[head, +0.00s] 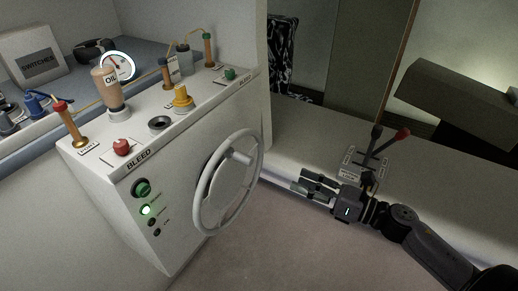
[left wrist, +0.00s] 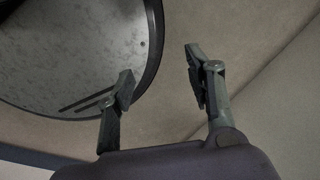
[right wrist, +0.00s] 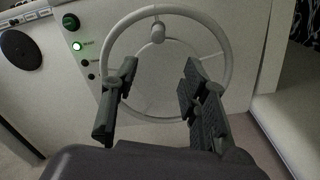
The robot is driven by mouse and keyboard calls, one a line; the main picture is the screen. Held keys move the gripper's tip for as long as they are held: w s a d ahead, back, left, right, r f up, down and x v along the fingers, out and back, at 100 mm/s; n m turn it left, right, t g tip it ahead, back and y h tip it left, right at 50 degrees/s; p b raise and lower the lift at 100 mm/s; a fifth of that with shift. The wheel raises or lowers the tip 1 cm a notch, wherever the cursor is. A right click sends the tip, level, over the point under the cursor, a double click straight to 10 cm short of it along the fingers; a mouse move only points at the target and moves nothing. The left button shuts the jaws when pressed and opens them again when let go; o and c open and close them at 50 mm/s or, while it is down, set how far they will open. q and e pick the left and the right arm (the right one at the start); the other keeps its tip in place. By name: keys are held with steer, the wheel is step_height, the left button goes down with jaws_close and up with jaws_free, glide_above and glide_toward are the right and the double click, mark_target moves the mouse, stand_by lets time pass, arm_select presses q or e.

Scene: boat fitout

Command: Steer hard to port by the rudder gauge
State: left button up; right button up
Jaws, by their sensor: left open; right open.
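A light grey steering wheel (head: 204,203) with a hub and a knob is mounted on the front of the white console (head: 180,212). A round white gauge with a red needle (head: 118,66) stands at the back of the console top; its marks are too small to read. My right gripper (head: 312,186) is open and empty, to the right of the wheel and apart from it. In the right wrist view the wheel (right wrist: 226,66) lies ahead, beyond the open fingers. My left gripper (left wrist: 158,78) is open and empty beside a dark-rimmed round plate; it is not in the head view.
Levers with red and black knobs (head: 398,134) stand behind my right gripper. The floor before the wheel is clear.

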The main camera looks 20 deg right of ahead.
mark_target(252, 163)
steer(key=p+x, duration=0.2)
steer(key=x, duration=0.6)
steer(key=p+x, duration=0.3)
steer(key=x, duration=0.5)
steer(key=shift+a+r, duration=0.2)
steer(key=shift+r, duration=0.05)
steer(key=shift+w+a+f+p, duration=0.1)
steer(key=shift+w+a+p, duration=0.2)
steer(key=shift+w+a, duration=0.1)
arm_select(q)
steer(key=r, duration=0.3)
steer(key=s+r, duration=0.1)
steer(key=r, duration=0.1)
steer(key=shift+a+r, duration=0.3)
arm_select(e)
steer(key=shift+c, duration=0.5)
arm_select(q)
steer(key=shift+a, duration=0.15)
arm_select(e)
jaws_close()
